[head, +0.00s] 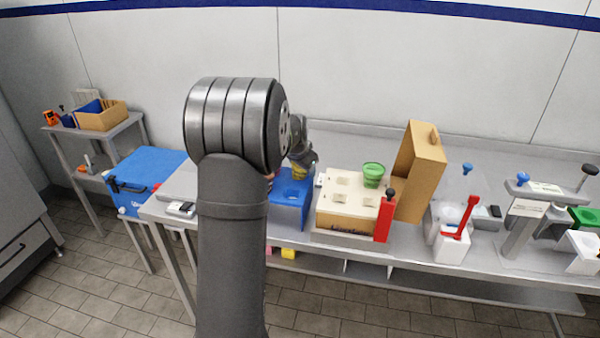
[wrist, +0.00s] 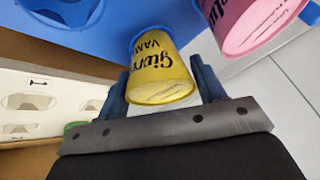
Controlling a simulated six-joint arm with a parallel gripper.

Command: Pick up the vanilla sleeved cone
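The vanilla sleeved cone (wrist: 163,72) is yellow with dark lettering, of which "VAN" can be read in the wrist view. It sits at the blue holder (wrist: 112,25), its flat end toward the camera. My gripper (wrist: 163,78) has its two dark blue fingers on either side of the cone, with the cone between them. The fingers look apart, and narrow gaps seem to show at the sides; contact cannot be made out. In the head view, my gripper (head: 301,158) is over the blue holder (head: 291,200), and a bit of the yellow cone (head: 299,172) shows below it.
A pink sleeved cone (wrist: 245,22) is close to the right finger in the wrist view.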

